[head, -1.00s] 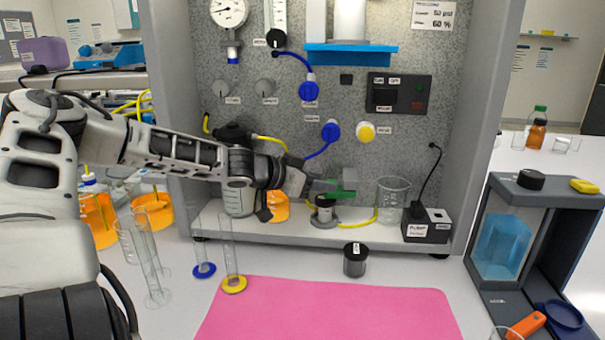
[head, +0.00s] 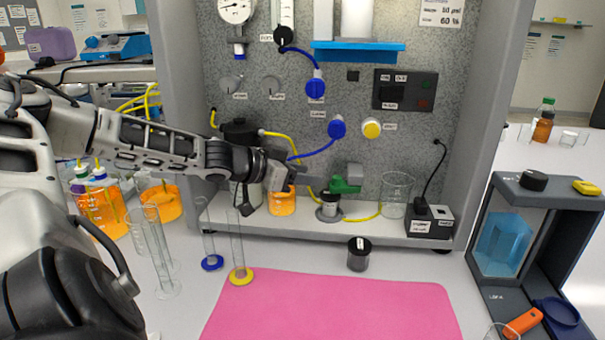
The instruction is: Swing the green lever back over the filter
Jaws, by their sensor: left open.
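The green lever (head: 343,186) is at the filter stand on the rig's shelf, with a grey block (head: 354,171) at its upper right. The filter (head: 328,205) is a small clear and dark cup on a round grey base, just below and left of the lever. The lever looks off to the filter's right side; its exact angle is hard to tell. My left gripper (head: 294,178) is open and empty, left of the lever and apart from it, in front of an orange-filled beaker (head: 282,204). Its fingertips are small and partly unclear. My right gripper is out of view.
An empty glass beaker (head: 396,190) and a black box (head: 429,221) stand right of the filter. Two measuring cylinders with blue (head: 212,263) and yellow (head: 241,276) bases stand below my left arm. A black-lidded jar (head: 359,254) stands before the shelf, behind a pink mat (head: 335,305).

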